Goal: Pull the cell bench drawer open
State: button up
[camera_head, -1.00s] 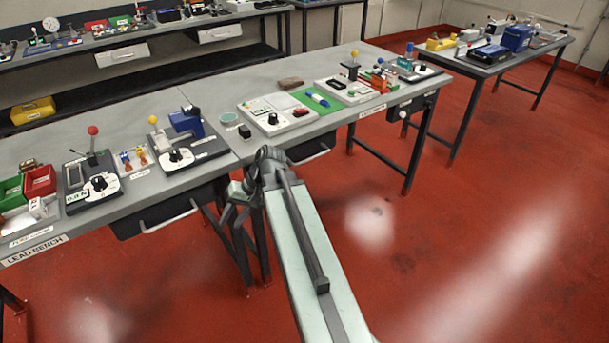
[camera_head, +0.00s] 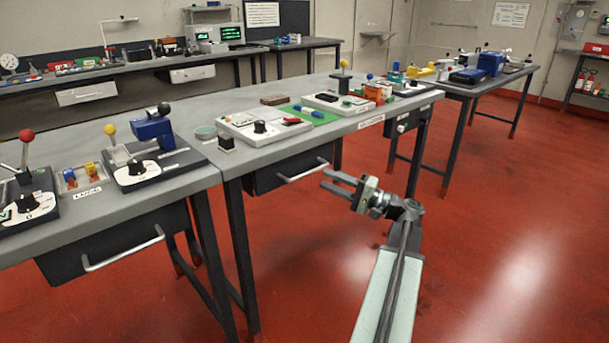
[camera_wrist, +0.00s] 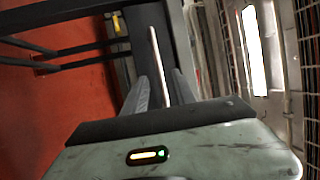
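The cell bench drawer (camera_head: 262,181) is a dark box under the middle bench, its front seemingly close to the bench edge. Its pale bar handle (camera_head: 303,172) shows on the front. My gripper (camera_head: 325,181) is just right of the handle in the head view, its two fingers spread and pointing left towards the drawer. In the wrist view my gripper (camera_wrist: 160,82) is open, and the pale handle bar (camera_wrist: 151,48) runs lengthwise in line with the gap between the fingers. The gap in depth between fingertips and handle is hard to tell. Nothing is held.
Another drawer with a handle (camera_head: 123,249) is under the left bench, and a small one (camera_head: 407,122) is at the right end. Bench legs (camera_head: 240,260) stand below. Red floor (camera_head: 500,230) is clear at right.

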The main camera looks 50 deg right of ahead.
aim_at(310, 171)
jog(key=p+x, duration=0.1)
jog(key=x, duration=0.6)
jog(key=shift+w+a, duration=0.1)
jog(key=shift+a, duration=0.05)
grip_shut()
dwell(1.1)
